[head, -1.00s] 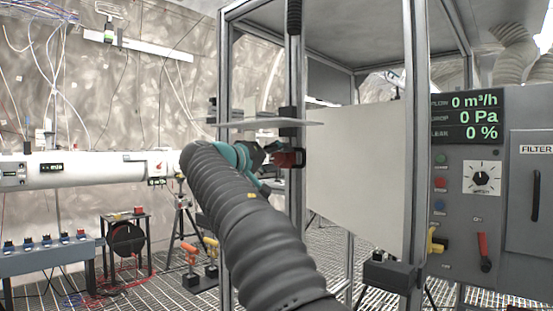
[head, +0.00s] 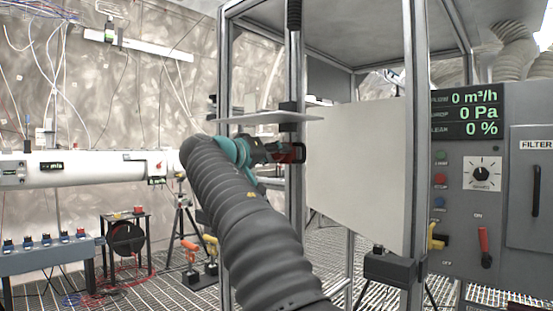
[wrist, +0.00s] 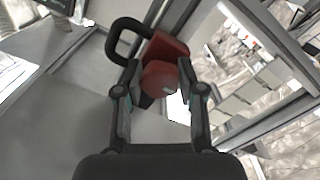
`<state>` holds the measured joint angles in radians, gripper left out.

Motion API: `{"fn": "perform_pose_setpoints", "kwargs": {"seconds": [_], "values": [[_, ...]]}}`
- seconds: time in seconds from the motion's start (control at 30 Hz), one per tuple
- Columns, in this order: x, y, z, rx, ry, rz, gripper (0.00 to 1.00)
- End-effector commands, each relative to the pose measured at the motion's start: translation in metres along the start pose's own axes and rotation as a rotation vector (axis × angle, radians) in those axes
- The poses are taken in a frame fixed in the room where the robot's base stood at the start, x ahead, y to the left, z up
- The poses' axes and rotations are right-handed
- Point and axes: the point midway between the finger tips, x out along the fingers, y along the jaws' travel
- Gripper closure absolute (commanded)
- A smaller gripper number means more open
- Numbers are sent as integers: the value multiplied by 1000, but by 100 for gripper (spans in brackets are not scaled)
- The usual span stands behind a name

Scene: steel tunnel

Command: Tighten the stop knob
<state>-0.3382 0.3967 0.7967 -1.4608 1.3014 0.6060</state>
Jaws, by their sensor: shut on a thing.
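The stop knob (wrist: 160,78) is a round, dark red knob in the wrist view. It sits in front of a red block (wrist: 170,47) with a black looped handle (wrist: 124,40). The red block also shows in the head view (head: 295,153), beside a frame post and just below a thin plate. My gripper (wrist: 159,66) has one finger on each side of the knob and is shut on it. In the head view my gripper (head: 270,152) reaches right to the red part. The knob itself is largely hidden there by the fingers.
A thin flat plate (head: 265,118) lies close above my gripper. The metal frame post (head: 297,205) and a large pale panel (head: 360,170) stand on the right. A control cabinet (head: 485,220) is farther right. A white tube (head: 80,170) runs at left.

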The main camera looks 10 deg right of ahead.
Motion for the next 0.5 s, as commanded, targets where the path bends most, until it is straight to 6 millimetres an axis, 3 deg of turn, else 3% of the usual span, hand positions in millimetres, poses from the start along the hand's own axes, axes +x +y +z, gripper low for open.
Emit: {"fn": "perform_pose_setpoints", "kwargs": {"seconds": [0.5], "values": [[0, -1, 1, 477, 1, 0, 96]]}}
